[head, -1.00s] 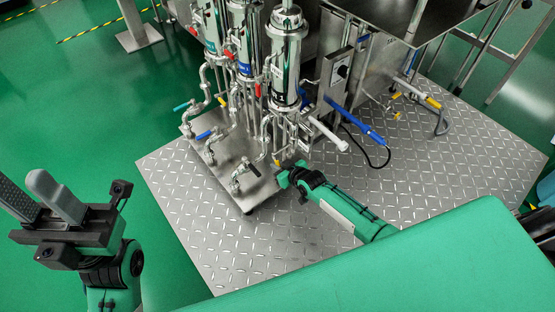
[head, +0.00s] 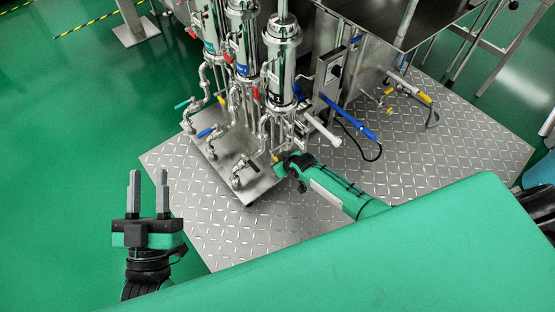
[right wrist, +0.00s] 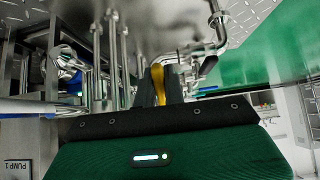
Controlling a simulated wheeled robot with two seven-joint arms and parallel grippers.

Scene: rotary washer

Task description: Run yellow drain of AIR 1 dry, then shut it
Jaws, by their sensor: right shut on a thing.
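Three upright steel filter housings stand in a row; the one nearest my right arm (head: 281,60) has the drain with the yellow handle (head: 276,160) low beneath it. The AIR 1 label is not readable. My right gripper (head: 279,166) is at this yellow handle, its fingers mostly hidden in the head view. In the right wrist view, the gripper (right wrist: 160,88) is shut on the yellow handle (right wrist: 158,82). Whether water runs from the drain spout (head: 236,181) cannot be told. My left gripper (head: 148,190) is open and empty, fingers up, left of the steel plate.
Neighbouring drains have a blue handle (head: 205,132) and a teal handle (head: 183,104). Red handles (head: 256,93) sit higher. The chequer-plate floor (head: 215,225) is clear in front.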

